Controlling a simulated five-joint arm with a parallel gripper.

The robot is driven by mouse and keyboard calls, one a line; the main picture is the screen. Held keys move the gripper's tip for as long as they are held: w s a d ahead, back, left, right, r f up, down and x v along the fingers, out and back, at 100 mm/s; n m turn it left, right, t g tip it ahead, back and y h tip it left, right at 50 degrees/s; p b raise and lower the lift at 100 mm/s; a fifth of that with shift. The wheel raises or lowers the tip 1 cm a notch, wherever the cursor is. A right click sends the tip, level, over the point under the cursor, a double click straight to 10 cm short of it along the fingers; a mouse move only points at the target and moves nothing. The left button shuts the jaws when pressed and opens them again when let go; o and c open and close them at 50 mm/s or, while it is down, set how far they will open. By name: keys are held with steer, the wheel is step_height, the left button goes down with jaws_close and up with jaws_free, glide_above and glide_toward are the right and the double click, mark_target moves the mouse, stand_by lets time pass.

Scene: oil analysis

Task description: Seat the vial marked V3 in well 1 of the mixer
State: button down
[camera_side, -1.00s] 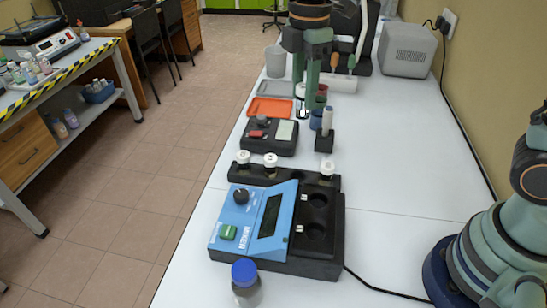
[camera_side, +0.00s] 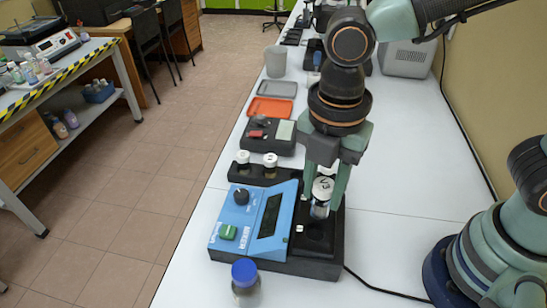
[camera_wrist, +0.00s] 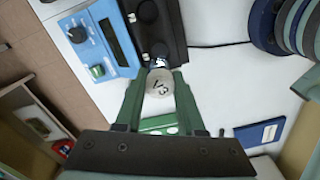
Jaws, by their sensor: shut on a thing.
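The vial marked V3 (camera_side: 320,204) has a white cap and a clear body. Its cap, lettered V3 (camera_wrist: 160,84), faces the wrist camera. My gripper (camera_side: 325,188) is shut on this vial and holds it roughly upright over the black well block of the blue mixer (camera_side: 285,222). In the wrist view the vial is just below the nearer well (camera_wrist: 159,50), and the farther well (camera_wrist: 148,12) is clear. In the side view my fingers and the vial partly hide the wells. The well numbers are not readable. I cannot tell whether the vial's bottom touches the block.
A black rack (camera_side: 284,180) behind the mixer holds two white-capped vials at its left. A blue-capped bottle (camera_side: 245,284) stands at the mixer's front left. A black cable (camera_side: 385,290) runs right from the mixer.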

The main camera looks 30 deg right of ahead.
mark_target(318, 216)
steer(key=shift+f, duration=2.3)
steer(key=shift+f, duration=1.25)
stand_by(0.5)
steer(key=shift+c, duration=2.2)
jaws_free()
steer(key=o, duration=0.3)
steer(key=shift+r, duration=0.1)
steer(key=shift+r, duration=3.45)
